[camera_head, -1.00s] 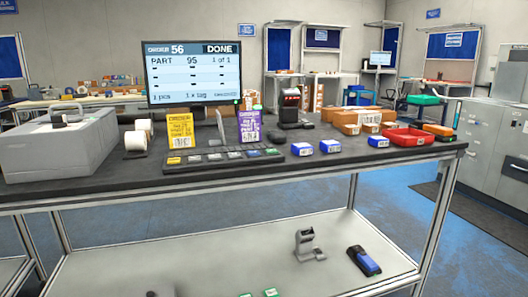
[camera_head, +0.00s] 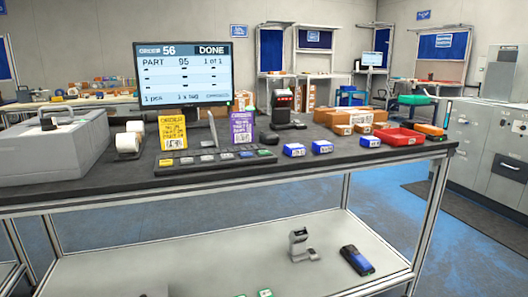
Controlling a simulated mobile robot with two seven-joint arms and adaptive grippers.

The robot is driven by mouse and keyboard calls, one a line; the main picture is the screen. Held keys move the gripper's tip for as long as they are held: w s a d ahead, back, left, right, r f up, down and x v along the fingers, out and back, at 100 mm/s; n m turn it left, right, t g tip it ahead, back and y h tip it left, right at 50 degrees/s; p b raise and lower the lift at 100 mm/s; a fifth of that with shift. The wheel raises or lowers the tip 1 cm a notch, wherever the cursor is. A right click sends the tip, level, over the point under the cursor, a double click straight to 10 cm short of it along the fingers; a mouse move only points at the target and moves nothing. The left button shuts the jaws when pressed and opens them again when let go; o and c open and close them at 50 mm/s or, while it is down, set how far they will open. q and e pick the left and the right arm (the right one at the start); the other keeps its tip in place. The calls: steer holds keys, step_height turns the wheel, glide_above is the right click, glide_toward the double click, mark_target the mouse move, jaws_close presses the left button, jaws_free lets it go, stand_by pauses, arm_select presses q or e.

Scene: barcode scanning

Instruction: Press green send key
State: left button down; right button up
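A dark key panel (camera_head: 214,161) lies along the front of the black tabletop, with a row of small coloured keys. A yellow key (camera_head: 167,162) is at its left end. The monitor (camera_head: 183,75) behind the panel reads order 56, DONE, part 95, 1 of 1. Neither of my grippers is in view.
A yellow card (camera_head: 173,132) and a purple card (camera_head: 242,128) stand behind the panel. A grey printer (camera_head: 50,150) is at left. Blue boxes (camera_head: 294,150), a red tray (camera_head: 400,137) and cardboard boxes are at right. A lower shelf (camera_head: 200,260) holds several small items.

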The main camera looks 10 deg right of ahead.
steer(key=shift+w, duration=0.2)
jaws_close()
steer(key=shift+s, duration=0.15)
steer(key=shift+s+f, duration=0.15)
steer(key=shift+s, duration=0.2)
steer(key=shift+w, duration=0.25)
